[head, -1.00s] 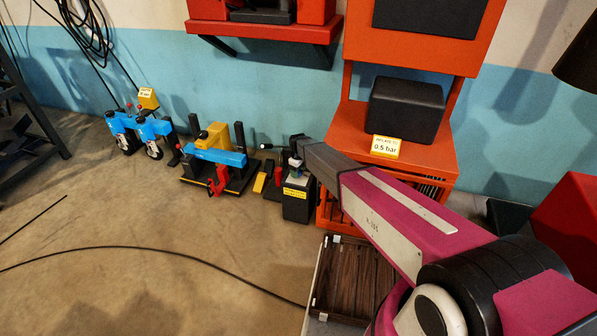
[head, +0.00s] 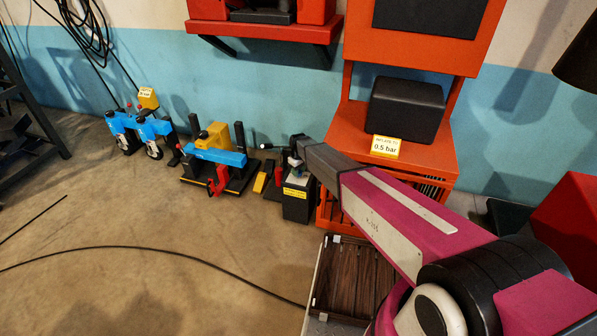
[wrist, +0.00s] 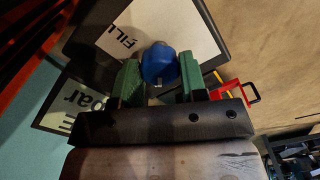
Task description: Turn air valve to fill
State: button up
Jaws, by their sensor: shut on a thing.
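The air valve shows in the wrist view as a round blue knob (wrist: 159,64) with a small pale mark on its near edge. It sits in front of a white plate with the word FILL (wrist: 125,40) on a dark panel. My gripper (wrist: 161,80) has its two green fingers shut on the knob, one on each side. In the head view my gripper (head: 296,162) is at the black box (head: 297,203) with a yellow label, beside the orange stand. The knob is small there and partly hidden by my arm.
An orange stand (head: 345,130) holds a black box (head: 405,108) and a 0.5 bar sign (head: 386,147). Blue clamp-like devices (head: 218,157) stand along the wall to the left. A wooden crate (head: 350,275) lies in front. A black cable (head: 150,249) crosses the otherwise open floor.

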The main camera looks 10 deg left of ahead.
jog(key=m, duration=0.5)
jog(key=shift+m, duration=0.3)
jog(key=m, duration=1)
jog(key=shift+m, duration=0.4)
jog(key=m, duration=0.4)
jog(key=shift+a+m, duration=0.1)
jog(key=shift+m, duration=0.3)
jog(key=o, duration=0.9)
jog(key=shift+r, duration=0.1)
